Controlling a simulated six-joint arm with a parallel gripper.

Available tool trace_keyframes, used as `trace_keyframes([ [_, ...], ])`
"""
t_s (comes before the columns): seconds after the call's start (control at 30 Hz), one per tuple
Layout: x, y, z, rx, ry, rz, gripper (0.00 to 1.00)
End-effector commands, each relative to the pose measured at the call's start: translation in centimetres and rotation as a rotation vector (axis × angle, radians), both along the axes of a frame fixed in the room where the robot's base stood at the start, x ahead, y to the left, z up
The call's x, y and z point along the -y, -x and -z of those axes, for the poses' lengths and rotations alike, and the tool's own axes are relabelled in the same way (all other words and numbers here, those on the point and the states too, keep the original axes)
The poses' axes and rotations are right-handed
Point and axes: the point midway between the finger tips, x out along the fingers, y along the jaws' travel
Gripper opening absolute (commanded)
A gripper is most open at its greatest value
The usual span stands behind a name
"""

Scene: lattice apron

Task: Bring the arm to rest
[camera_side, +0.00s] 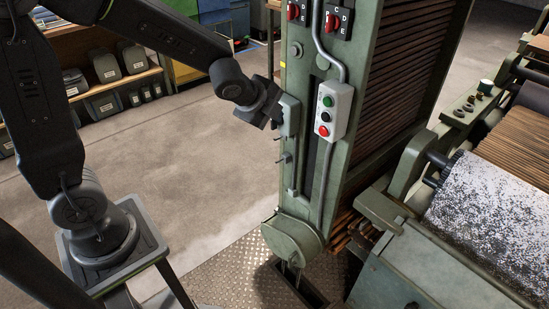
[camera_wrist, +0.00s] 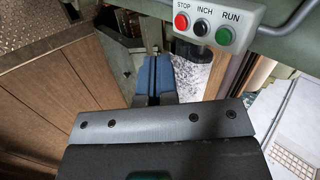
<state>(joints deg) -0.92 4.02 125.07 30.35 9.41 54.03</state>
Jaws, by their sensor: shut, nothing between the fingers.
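My gripper (camera_side: 274,118) is at the green machine column (camera_side: 307,90) in the side view, close to a small grey-green box (camera_side: 291,114) on its left face. I cannot tell whether it touches that box. In the wrist view the blue fingers of my gripper (camera_wrist: 154,75) are together, with nothing seen between them. The push-button box (camera_wrist: 207,24) with red STOP, black INCH and green RUN is just above and right of the fingertips. The same push-button box (camera_side: 334,110) is on the column's front, right of my gripper.
Red rotary switches (camera_side: 333,22) sit high on the column. A speckled roller (camera_side: 490,210) and the machine bed are at right. Shelves with grey bins (camera_side: 105,85) stand at back left. The concrete floor (camera_side: 200,165) left of the column is clear.

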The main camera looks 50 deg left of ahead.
Motion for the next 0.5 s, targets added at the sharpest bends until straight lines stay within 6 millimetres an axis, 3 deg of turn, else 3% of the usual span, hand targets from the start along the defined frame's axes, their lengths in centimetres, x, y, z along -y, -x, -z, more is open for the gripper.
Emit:
trace_keyframes([
  [0.03,-0.2,1.7,-1.8,0.006,0.07,-0.108,0.0],
  [0.2,-0.2,8.0,-5.5,-0.01,0.348,-0.484,0.0],
  [0.4,1.1,15.7,-7.6,-0.059,0.67,-0.867,0.0],
  [0.5,1.8,18.5,-7.9,-0.092,0.787,-1.001,0.0],
])
